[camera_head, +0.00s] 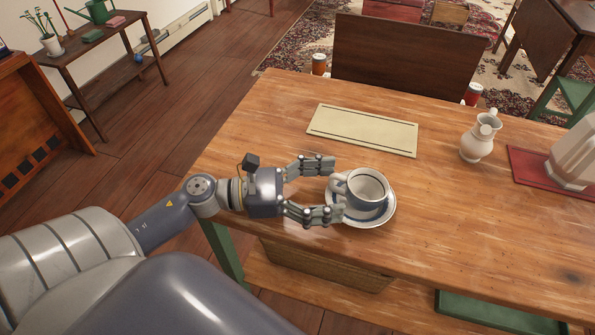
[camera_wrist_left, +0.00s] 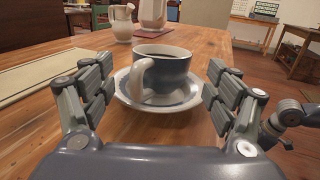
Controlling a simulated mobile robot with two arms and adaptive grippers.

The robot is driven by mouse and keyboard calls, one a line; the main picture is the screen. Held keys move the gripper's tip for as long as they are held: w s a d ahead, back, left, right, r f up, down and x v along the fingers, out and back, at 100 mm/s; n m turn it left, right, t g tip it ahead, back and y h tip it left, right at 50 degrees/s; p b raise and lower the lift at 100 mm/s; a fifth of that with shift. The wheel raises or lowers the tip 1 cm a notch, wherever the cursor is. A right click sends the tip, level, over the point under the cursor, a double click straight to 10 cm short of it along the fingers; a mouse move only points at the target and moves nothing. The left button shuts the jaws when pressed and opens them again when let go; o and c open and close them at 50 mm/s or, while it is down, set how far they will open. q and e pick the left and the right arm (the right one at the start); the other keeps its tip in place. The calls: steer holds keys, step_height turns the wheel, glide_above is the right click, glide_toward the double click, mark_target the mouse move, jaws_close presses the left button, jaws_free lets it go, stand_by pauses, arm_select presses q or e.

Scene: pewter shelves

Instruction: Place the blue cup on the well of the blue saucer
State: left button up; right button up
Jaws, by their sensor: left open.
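The blue cup (camera_head: 367,186), white inside with a blue band and a pale handle, stands upright on the blue saucer (camera_head: 386,213). In the left wrist view the cup (camera_wrist_left: 172,72) rests within the saucer (camera_wrist_left: 122,84), its handle pointing towards the camera. My left gripper (camera_head: 337,189) is open, its fingers spread on either side of the handle. In the left wrist view its fingers (camera_wrist_left: 157,92) show apart, with nothing clamped between them. Part of what looks like my right gripper (camera_wrist_left: 294,116) shows at the right edge of that view; its opening is unclear.
A cream mat (camera_head: 362,130) lies behind the saucer on the wooden table (camera_head: 465,215). A white jug (camera_head: 479,140) and a larger pale pitcher (camera_head: 575,158) on a red mat (camera_head: 525,172) stand to the right. The tabletop between saucer and jug is clear.

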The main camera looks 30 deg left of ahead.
arm_select(q)
steer(key=v, duration=0.5)
steer(key=shift+s+a, duration=0.1)
steer(key=shift+a, duration=0.1)
steer(key=shift+s+a, duration=0.45)
steer(key=shift+a, duration=0.05)
arm_select(e)
steer(key=shift+w+r, duration=0.25)
steer(key=shift+r, duration=0.55)
